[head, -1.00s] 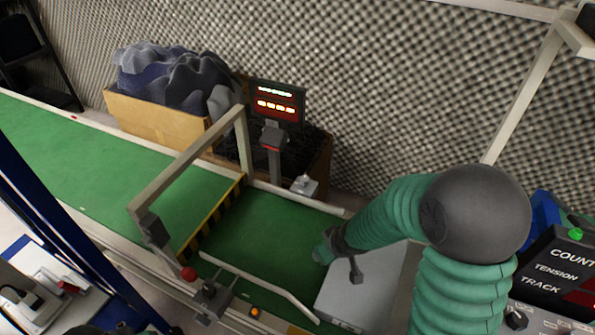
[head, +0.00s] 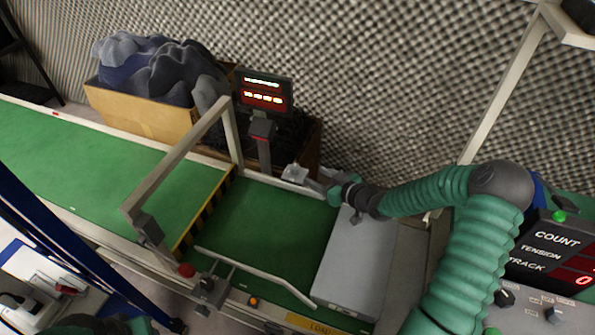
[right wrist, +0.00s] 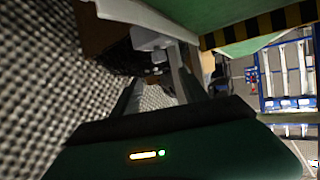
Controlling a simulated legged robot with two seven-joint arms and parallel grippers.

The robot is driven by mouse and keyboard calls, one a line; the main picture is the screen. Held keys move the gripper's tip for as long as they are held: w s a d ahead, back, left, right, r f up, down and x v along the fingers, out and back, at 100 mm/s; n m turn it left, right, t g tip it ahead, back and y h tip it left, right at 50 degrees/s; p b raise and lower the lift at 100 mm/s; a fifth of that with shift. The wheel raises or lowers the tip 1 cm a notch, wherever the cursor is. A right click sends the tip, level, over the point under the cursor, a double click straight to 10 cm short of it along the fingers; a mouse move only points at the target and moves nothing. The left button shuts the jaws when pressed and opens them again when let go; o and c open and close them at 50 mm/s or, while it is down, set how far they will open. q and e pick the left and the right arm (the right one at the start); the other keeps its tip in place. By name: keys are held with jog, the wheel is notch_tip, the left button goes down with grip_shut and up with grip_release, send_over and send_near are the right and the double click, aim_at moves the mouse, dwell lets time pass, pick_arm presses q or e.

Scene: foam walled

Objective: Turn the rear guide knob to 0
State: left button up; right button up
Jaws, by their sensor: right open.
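The rear guide knob (head: 294,173) is a small light grey piece on a bracket at the conveyor's back rail. It also shows in the right wrist view (right wrist: 150,38), beyond the fingertips. My right gripper (head: 312,183) reaches in from the right, just right of the knob. It is open, with its two fingers (right wrist: 160,82) pointing toward the knob. In the head view they look very close; contact cannot be told. The knob's scale or pointer is too small to read. My left gripper is not in view.
A display (head: 264,92) with lit rows stands on a post behind the belt. A grey metal frame (head: 180,160) spans the green belt (head: 270,225). A grey box (head: 357,265) sits under my right arm. A control panel (head: 548,255) is at right.

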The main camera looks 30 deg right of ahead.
aim_at(296, 168)
jog(key=b+x, duration=0.1)
jog(key=x, duration=0.2)
jog(key=b+x, duration=0.1)
jog(key=x, duration=0.3)
jog(key=b+x, duration=0.2)
jog(key=x, duration=0.2)
jog(key=shift+f, duration=0.35)
jog(key=shift+w+r, duration=0.1)
jog(key=shift+w, duration=0.1)
jog(key=shift+c, duration=0.3)
grip_shut()
